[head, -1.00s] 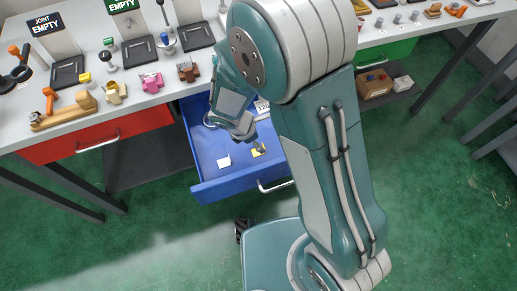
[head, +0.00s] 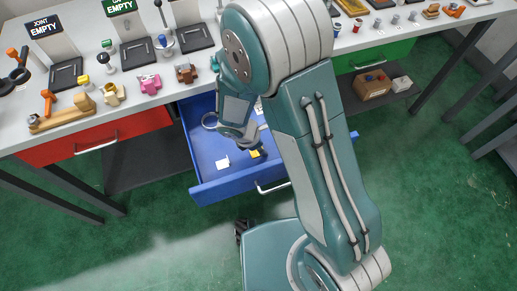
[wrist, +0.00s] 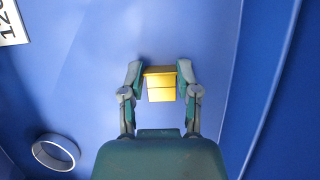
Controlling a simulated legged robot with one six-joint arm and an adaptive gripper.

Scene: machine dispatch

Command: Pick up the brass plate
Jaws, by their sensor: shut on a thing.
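The brass plate (wrist: 161,88) is a small yellow-gold piece between my gripper's fingertips in the wrist view. My gripper (wrist: 160,82) is shut on it, with one finger at each side. In the head view my gripper (head: 254,152) is inside the open blue drawer (head: 243,187), and a bit of the brass plate (head: 255,154) shows at its tips. Whether the plate touches the drawer floor, I cannot tell.
A white square piece (head: 222,163) lies in the drawer left of my gripper. A metal ring (wrist: 56,152) and a white label card (wrist: 10,22) also lie there. The worktop (head: 135,78) above holds several parts. A red drawer (head: 95,137) is at left.

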